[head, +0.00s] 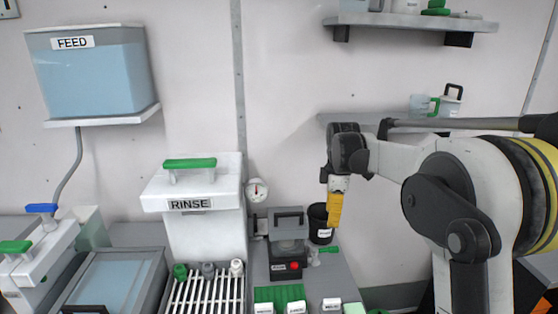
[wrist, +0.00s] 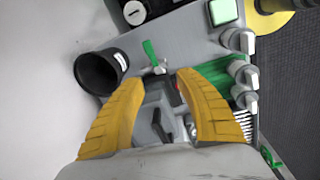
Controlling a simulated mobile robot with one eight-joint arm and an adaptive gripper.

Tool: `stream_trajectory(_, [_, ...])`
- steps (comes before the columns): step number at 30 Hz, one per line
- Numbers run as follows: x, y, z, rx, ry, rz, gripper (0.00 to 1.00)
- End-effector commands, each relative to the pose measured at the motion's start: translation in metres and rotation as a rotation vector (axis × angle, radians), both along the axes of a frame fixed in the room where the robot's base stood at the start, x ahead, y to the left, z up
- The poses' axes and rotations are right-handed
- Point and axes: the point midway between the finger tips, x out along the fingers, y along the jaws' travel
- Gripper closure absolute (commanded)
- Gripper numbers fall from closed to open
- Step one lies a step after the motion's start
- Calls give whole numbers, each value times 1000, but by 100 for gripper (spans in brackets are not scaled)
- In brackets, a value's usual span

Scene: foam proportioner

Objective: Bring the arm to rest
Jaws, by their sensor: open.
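My gripper (head: 335,208) hangs from my arm at the right of the head view, with its yellow fingers pointing down above the bench. In the wrist view its two yellow fingers (wrist: 158,110) are spread apart with nothing held between them. Below and between the fingers is a dark grey device with a black handle (wrist: 160,125); in the head view this device (head: 288,248) has a red button and stands on the bench. A black cup (head: 319,222) stands behind the gripper and also shows left of the fingers in the wrist view (wrist: 101,70).
The white RINSE unit (head: 192,194) stands left of the device, with a white rack (head: 207,293) before it. The FEED tank (head: 90,75) is on the left wall. Shelves (head: 410,22) hang at upper right. A green-handled valve (wrist: 153,55) sits by the cup. The middle wall is bare.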

Motion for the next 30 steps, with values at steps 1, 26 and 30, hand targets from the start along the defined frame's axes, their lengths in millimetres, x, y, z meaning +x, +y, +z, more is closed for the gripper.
stream_trajectory(1, [-19,3,15,5,-28,-67,59])
stream_trajectory(26, [-308,29,20,434,-438,-1236,59])
stream_trajectory(30, [-319,29,10,475,-451,-1296,59])
